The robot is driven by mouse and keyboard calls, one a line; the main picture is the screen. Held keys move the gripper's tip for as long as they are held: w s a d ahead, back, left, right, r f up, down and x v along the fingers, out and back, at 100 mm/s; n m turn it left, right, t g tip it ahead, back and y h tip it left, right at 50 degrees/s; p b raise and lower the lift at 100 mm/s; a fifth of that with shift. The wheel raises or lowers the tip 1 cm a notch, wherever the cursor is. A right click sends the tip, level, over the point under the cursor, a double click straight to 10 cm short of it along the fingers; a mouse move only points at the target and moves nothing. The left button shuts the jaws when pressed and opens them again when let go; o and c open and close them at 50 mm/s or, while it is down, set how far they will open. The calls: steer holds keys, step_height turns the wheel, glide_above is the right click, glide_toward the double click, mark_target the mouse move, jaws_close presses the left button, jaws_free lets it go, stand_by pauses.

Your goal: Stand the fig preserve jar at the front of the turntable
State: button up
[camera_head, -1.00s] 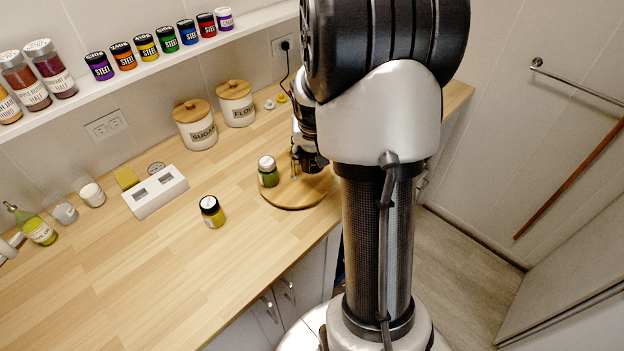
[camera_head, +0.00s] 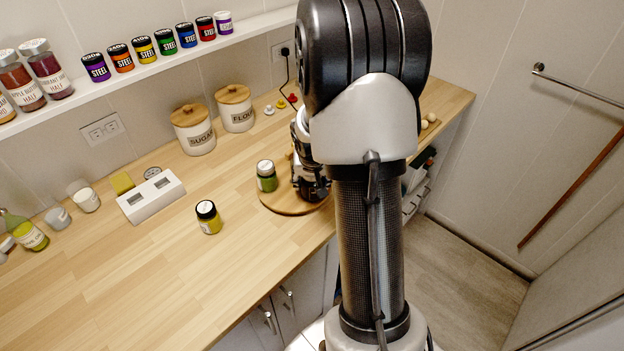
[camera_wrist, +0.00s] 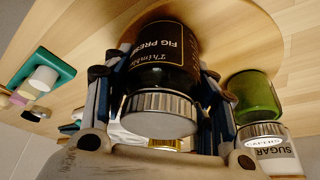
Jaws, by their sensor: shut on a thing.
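The fig preserve jar (camera_wrist: 162,62) is dark, with a black label and a silver lid. In the wrist view it is between the fingers of my gripper (camera_wrist: 160,105), which is shut on it. Its lid faces the camera and its base is toward the round wooden turntable (camera_wrist: 245,35). I cannot tell whether the base touches the wood. In the head view my gripper (camera_head: 310,190) is low over the right part of the turntable (camera_head: 283,206), and the jar is hidden behind my gripper and arm.
A green jar (camera_head: 266,177) stands at the turntable's left edge, close to my gripper; it also shows in the wrist view (camera_wrist: 254,97). A yellow jar (camera_head: 208,218) stands on the counter to the left. Sugar (camera_head: 193,131) and flour (camera_head: 235,109) canisters stand behind. The front-left counter is clear.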

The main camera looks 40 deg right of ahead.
steer(key=o, duration=1.1)
steer(key=shift+f, duration=0.1)
steer(key=p+v, duration=0.4)
steer(key=v, duration=0.9)
steer(key=s+a+r+n, duration=0.35)
steer(key=a+r, duration=0.45)
steer(key=a, duration=0.4)
steer(key=s+a+r+n+t+y, duration=0.1)
steer(key=s+a+r+n+y, duration=0.2)
steer(key=s+a, duration=0.9)
steer(key=shift+s+a+r+n, duration=0.25)
steer(key=shift+s+r+n, duration=0.45)
steer(key=shift+s+n, duration=0.15)
